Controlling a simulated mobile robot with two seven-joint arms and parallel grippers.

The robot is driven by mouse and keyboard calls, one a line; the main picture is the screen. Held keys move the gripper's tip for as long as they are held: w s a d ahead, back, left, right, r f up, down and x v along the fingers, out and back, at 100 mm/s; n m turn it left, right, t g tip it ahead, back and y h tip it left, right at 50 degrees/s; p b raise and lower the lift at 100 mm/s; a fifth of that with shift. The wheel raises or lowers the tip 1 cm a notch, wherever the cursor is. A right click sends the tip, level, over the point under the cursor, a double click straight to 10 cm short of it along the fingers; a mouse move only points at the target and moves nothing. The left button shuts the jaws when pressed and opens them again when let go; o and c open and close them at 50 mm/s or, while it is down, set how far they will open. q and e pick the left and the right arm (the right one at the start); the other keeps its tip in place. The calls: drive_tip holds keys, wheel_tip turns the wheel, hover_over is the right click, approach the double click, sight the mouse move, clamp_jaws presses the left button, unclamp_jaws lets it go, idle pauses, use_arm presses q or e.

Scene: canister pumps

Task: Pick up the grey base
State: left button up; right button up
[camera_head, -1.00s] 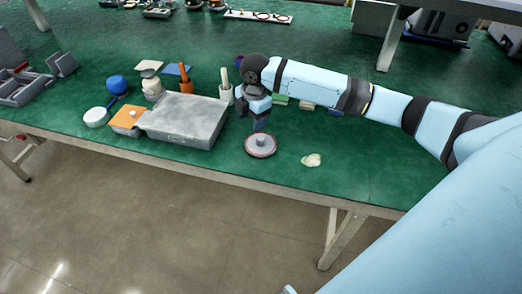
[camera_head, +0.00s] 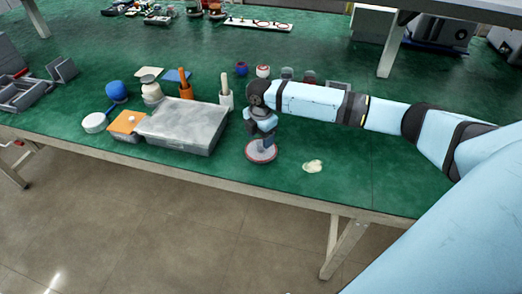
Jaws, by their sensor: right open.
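A round grey base with a red rim (camera_head: 261,156) lies on the green table near its front edge. My right gripper (camera_head: 262,141) points down directly over this base and hides the upright grey knob at its middle. The fingers are open and low, close around or just above the knob; I cannot tell whether they touch it. My left gripper is not in view.
A large grey box (camera_head: 182,125) stands left of the base. A pale lump (camera_head: 313,166) lies to its right. A white bottle (camera_head: 226,92) and an orange bottle (camera_head: 185,85) stand behind the box. The table's front right is mostly clear.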

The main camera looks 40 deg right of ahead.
sight(261, 143)
drive_tip(key=f, duration=0.4)
drive_tip(key=shift+d, duration=0.2)
drive_tip(key=shift+r, duration=0.15)
drive_tip(key=c, duration=1)
